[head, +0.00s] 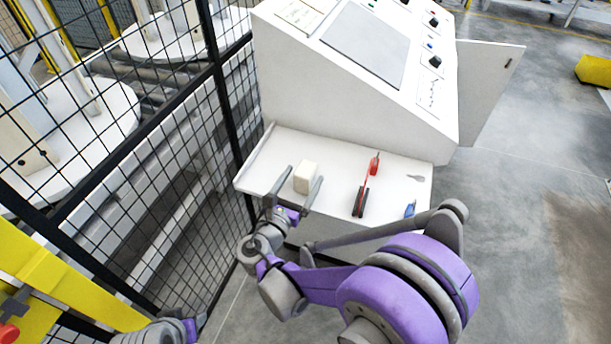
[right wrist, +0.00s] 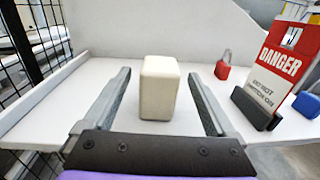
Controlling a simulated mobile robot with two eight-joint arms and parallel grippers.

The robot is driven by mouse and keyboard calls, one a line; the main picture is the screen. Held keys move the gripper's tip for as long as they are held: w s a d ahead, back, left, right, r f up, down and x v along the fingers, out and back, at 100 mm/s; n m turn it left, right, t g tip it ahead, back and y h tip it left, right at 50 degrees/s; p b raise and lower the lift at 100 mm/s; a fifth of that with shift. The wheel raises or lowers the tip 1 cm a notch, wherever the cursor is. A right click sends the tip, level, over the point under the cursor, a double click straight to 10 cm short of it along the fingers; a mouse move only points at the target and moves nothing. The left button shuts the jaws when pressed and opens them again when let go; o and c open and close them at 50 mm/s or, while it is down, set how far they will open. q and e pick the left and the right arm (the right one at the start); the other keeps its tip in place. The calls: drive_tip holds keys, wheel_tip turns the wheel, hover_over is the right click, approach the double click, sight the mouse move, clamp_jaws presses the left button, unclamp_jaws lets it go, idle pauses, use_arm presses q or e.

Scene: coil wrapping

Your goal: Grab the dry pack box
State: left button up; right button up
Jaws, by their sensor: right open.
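The dry pack box (head: 305,177) is a small cream block with rounded edges. It stands upright on the white shelf (head: 395,188) of the control cabinet. In the right wrist view the box (right wrist: 159,88) is centred between the fingers. My right gripper (head: 296,191) is open, with one finger on each side of the box and a visible gap to both. The fingers point toward the cabinet. Part of my left arm shows at the bottom left of the head view, but I cannot make out its gripper.
A red padlock (right wrist: 222,70) and a red danger tag (right wrist: 283,62) in a dark holder stand right of the box. A blue item (head: 409,209) is at the shelf's right edge. A black mesh fence (head: 222,120) stands close on the left. The cabinet's sloped panel rises behind.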

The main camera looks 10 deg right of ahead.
drive_tip(key=x, duration=0.2)
drive_tip(key=shift+w+d, duration=0.15)
drive_tip(key=shift+w, duration=0.1)
drive_tip(key=shift+s, duration=0.1)
clamp_jaws()
